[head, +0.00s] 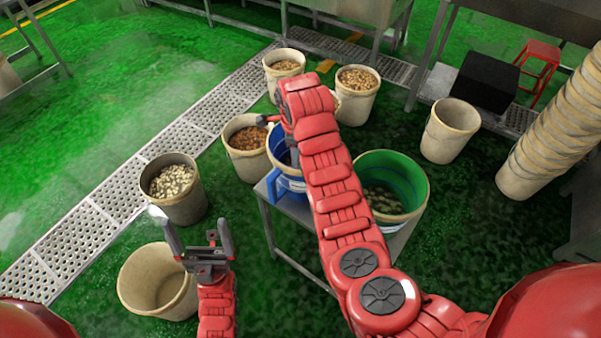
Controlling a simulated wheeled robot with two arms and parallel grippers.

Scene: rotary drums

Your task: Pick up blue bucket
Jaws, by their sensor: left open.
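The blue bucket (291,187) stands on a small metal table (292,212) in the middle of the head view. My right arm crosses in front of it and hides much of it. My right gripper (292,152) is at the bucket's upper part, mostly hidden behind the arm, so I cannot tell whether it touches or grips it. My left gripper (192,226) is open and empty at the lower left, in front of the table and apart from the bucket.
A bucket with a green inside (408,172) stands on the table at right. Beige buckets stand around: an empty one (160,282) by my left gripper, a filled one (178,206), one with brown contents (247,165). Stacked buckets (560,125) stand at right. Green floor is open at left.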

